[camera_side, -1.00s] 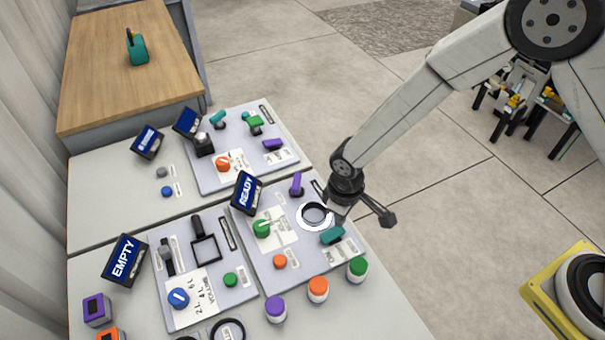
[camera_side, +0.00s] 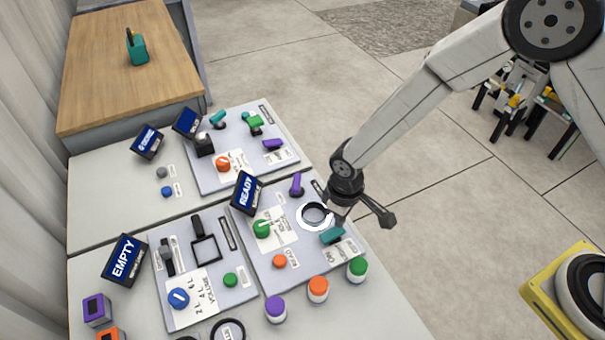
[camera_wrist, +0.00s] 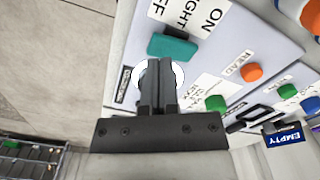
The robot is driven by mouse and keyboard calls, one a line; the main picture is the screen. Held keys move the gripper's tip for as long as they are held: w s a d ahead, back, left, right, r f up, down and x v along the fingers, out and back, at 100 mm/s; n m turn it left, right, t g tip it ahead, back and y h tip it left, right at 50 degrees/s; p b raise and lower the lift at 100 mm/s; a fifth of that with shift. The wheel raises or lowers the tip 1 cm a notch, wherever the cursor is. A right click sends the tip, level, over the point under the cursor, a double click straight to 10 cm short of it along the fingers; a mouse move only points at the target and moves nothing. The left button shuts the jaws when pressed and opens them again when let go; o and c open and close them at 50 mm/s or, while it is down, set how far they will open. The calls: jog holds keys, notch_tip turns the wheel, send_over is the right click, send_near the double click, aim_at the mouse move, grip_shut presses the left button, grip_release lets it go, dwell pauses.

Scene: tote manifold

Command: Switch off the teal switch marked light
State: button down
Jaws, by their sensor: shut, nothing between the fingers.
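The teal switch (camera_side: 333,235) is a rocker near the front right of the middle panel. In the wrist view the teal switch (camera_wrist: 172,47) lies just past my fingertips, with a label reading LIGHT, ON and OFF (camera_wrist: 195,15) beside it. My gripper (camera_wrist: 157,66) is shut and empty, its tips close to the switch's edge; I cannot tell whether they touch it.
The panel also holds a green knob (camera_side: 262,229), an orange button (camera_side: 280,261) and a purple lever (camera_side: 297,184). A READY display (camera_side: 247,192) stands behind. Purple, orange and green-capped jars (camera_side: 357,270) stand along the front edge.

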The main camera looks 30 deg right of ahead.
jog(key=shift+f, duration=1.2)
dwell(1.1)
jog(key=shift+r, duration=3.5)
jog(key=shift+d+r, duration=0.3)
jog(key=shift+d, duration=0.1)
jog(key=s+d+r+m+t, duration=0.1)
jog(key=s+d+r+m, duration=0.2)
jog(key=d, duration=0.7)
jog(key=s+d+r+m+t, duration=0.1)
jog(key=s+d+r+m, duration=0.2)
jog(key=s+d+r, duration=0.3)
jog(key=shift+s+d+r+t, duration=0.25)
jog(key=shift+d+r, duration=0.25)
jog(key=shift+d, duration=1.35)
